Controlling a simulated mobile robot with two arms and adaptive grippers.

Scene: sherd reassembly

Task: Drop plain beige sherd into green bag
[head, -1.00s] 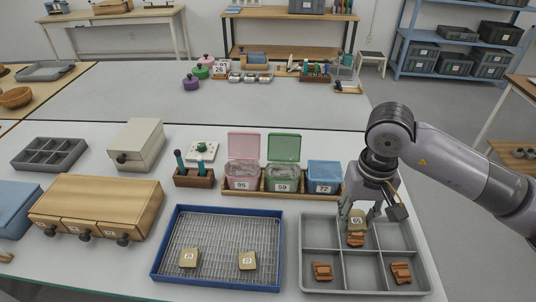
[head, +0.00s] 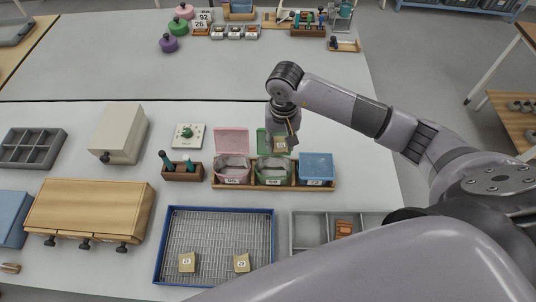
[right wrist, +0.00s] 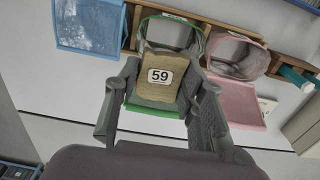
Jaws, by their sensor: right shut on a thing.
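My right gripper (head: 283,139) is shut on a plain beige sherd (head: 281,145) and holds it up at the green bag (head: 272,172), in front of its raised green lid. In the right wrist view the sherd (right wrist: 160,90) sits between the two fingers with its label 59 facing the camera. The green bag (right wrist: 168,33) is open and lies beyond the sherd, partly hidden by it. The sherd appears above the bag's opening, near its lid side; the exact height is hard to tell. My left gripper is not in view.
The open pink bag (head: 232,174) and the closed blue box (head: 316,167) flank the green bag in a wooden rack (head: 216,184). A blue-rimmed wire tray (head: 164,245) holds two beige sherds. My arm partly hides a grey divided tray (head: 305,228) with a reddish sherd (head: 344,228).

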